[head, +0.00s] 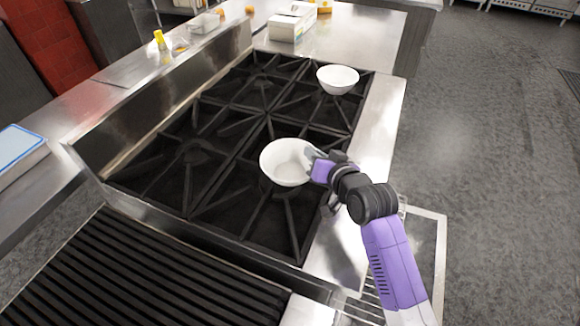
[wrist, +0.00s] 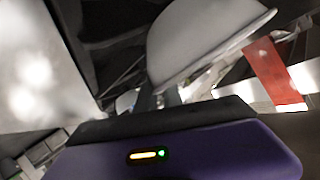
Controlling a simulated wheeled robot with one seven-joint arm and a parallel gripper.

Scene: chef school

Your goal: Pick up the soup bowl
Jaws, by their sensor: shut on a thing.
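A white soup bowl (head: 284,163) is above the near part of the black stove grates, tilted slightly. My gripper (head: 312,160) is shut on the right side of its rim. In the wrist view the white bowl (wrist: 195,40) fills the upper middle, in front of my gripper (wrist: 165,100). The fingertips are mostly hidden there. A second white bowl (head: 338,80) stands on the far right burner, apart from my gripper.
The stove grates (head: 215,150) spread left of and behind the held bowl. A ribbed grill (head: 130,280) is at the near left. White boxes (head: 291,22) and a yellow bottle (head: 161,40) are at the back. Open floor (head: 490,150) lies to the right.

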